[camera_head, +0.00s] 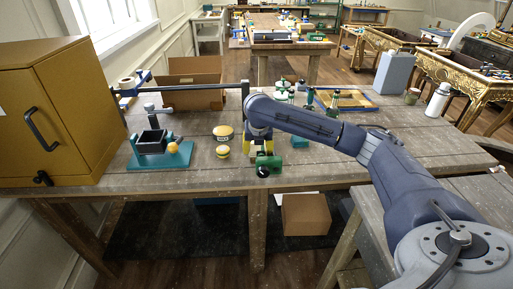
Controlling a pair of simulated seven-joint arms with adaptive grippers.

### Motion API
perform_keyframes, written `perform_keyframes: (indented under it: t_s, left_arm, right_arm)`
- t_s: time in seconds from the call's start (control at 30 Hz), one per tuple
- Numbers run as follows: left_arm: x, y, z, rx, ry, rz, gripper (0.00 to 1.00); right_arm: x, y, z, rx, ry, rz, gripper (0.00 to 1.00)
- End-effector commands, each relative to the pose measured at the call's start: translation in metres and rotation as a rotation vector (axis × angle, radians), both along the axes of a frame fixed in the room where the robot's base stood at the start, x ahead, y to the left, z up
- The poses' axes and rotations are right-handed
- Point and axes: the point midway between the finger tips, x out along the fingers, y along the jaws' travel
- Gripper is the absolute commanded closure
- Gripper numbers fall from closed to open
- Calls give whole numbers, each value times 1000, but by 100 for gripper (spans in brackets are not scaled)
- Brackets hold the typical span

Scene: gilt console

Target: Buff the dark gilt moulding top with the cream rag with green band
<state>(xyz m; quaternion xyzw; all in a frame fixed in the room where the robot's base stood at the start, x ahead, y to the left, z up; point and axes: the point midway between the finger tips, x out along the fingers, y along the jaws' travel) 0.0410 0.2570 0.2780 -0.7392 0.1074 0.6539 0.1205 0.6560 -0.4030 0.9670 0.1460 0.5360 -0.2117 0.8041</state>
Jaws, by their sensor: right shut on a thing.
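My right gripper (259,148) points down over the workbench near its front edge, at the end of the arm from the right. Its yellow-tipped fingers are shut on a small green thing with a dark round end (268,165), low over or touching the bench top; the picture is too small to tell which. I cannot make out a cream rag with a green band. Ornate gilt consoles (463,97) stand at the far right, well away from the gripper; I cannot tell which part is the dark moulding top. My left gripper is not in view.
On the workbench (210,176), a mustard cabinet (60,120) stands left, beside a teal stand (160,155). Yellow-topped round tins (223,133) lie just left of the gripper. Behind are an open cardboard box (195,85), a grey canister (394,74) and a white bottle (438,100).

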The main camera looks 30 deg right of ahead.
Motion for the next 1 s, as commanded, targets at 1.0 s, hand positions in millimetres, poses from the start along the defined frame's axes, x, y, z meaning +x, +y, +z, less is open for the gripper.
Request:
perform_keyframes:
  t_s: [1.0]
  left_arm:
    - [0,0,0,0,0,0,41]
  right_arm:
    - [-4,-10,-3,-14,9,-8,65]
